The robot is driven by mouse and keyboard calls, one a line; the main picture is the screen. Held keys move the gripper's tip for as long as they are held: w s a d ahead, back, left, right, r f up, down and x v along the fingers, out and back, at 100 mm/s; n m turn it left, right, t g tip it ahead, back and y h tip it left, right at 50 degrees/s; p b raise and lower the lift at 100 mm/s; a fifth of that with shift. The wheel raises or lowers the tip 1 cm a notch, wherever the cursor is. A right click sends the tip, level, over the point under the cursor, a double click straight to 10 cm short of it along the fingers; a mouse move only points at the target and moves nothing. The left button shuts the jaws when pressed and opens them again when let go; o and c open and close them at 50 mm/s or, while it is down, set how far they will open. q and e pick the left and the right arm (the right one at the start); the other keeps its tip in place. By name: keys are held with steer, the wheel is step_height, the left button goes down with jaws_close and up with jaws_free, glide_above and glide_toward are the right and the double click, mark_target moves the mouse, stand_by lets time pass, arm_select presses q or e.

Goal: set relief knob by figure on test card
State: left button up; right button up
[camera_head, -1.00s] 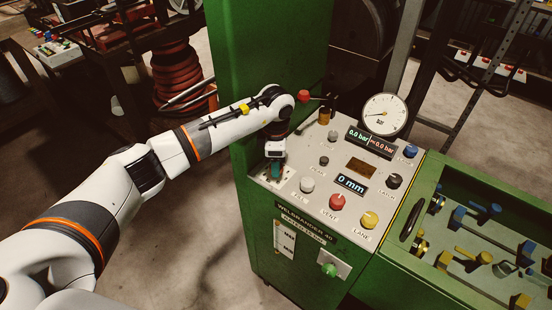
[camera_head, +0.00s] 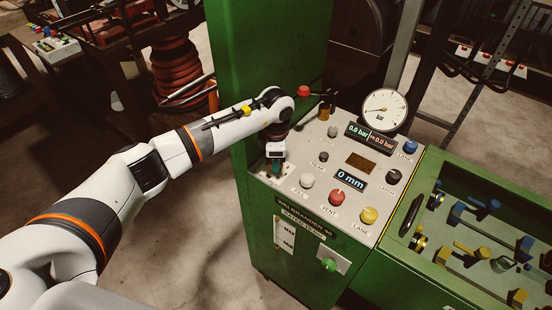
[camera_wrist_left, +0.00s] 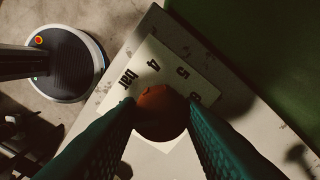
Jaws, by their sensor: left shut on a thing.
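My left gripper (camera_head: 277,170) is at the left edge of the grey control panel (camera_head: 315,150). In the left wrist view its two teal fingers (camera_wrist_left: 162,118) are shut on a round orange-brown knob (camera_wrist_left: 160,110), seen from above. A pale scale plate (camera_wrist_left: 172,62) under the knob carries the figures 4, 5 and 6 and the word "bar"; the fingers and knob hide the rest. A white card (camera_head: 284,236) with small dark print is on the green front; I cannot tell whether it is the test card. My right gripper is not in view.
The panel has a dial gauge (camera_head: 383,110), a pressure display (camera_head: 371,138) reading 0.0 bar, a 0 mm display (camera_head: 349,180) and several coloured knobs. A red-ended lever (camera_head: 303,91) stands behind my wrist. A green tray (camera_head: 447,220) with fittings lies right.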

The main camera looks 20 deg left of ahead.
arm_select(q)
steer(key=n+b, duration=0.2)
steer(key=n, duration=0.2)
steer(key=shift+n+b, duration=1.15)
steer(key=shift+n, duration=1.05)
steer(key=shift+r, duration=0.1)
steer(key=shift+w, duration=0.1)
steer(key=o, duration=1)
